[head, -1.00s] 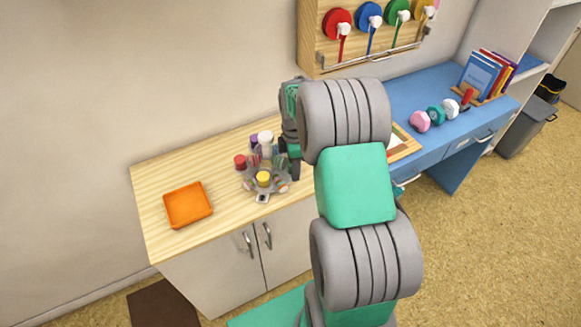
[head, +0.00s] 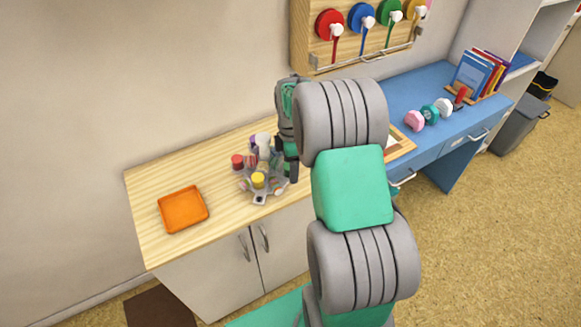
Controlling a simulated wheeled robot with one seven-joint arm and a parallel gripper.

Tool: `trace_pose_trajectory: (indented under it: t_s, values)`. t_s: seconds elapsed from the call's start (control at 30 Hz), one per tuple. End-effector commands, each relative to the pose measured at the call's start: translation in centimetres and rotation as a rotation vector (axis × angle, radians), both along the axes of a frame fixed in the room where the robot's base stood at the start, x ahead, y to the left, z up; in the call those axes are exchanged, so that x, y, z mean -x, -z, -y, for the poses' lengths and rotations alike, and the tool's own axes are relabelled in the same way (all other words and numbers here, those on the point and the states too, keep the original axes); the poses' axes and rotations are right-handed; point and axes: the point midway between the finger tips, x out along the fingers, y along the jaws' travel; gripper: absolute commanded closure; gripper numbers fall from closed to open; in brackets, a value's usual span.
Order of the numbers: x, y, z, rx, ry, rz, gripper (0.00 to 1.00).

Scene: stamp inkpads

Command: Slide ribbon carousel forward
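The ribbon carousel (head: 260,198) appears to be the grey stand holding several coloured spools, with a yellow one at the front, a red one at the left and a white one at the back. It stands on the light wooden cabinet top. My gripper (head: 288,166) is at the carousel's right and back side, pointing down. Its dark finger part is very close to the carousel; I cannot tell whether they touch. My arm hides part of the gripper, and the finger opening is not clear.
An orange tray (head: 183,209) lies on the cabinet top (head: 150,182), left of the carousel, with bare wood between them. A blue desk (head: 400,95) with dumbbells and books adjoins at the right. A board with coloured reels (head: 350,62) hangs on the wall behind.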

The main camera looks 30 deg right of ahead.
Motion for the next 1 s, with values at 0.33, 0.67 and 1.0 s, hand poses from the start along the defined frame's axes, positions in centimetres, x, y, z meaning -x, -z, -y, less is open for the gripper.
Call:
trace_pose_trajectory:
  t_s: [0.33,0.67,1.0]
  values:
    - [-0.1,-6.0,0.0,0.001,0.001,0.004,0.29]
    - [0.0,-6.9,0.0,0.0,0.001,0.001,0.29]
    - [-0.2,-6.9,0.1,0.003,0.23,0.009,0.29]
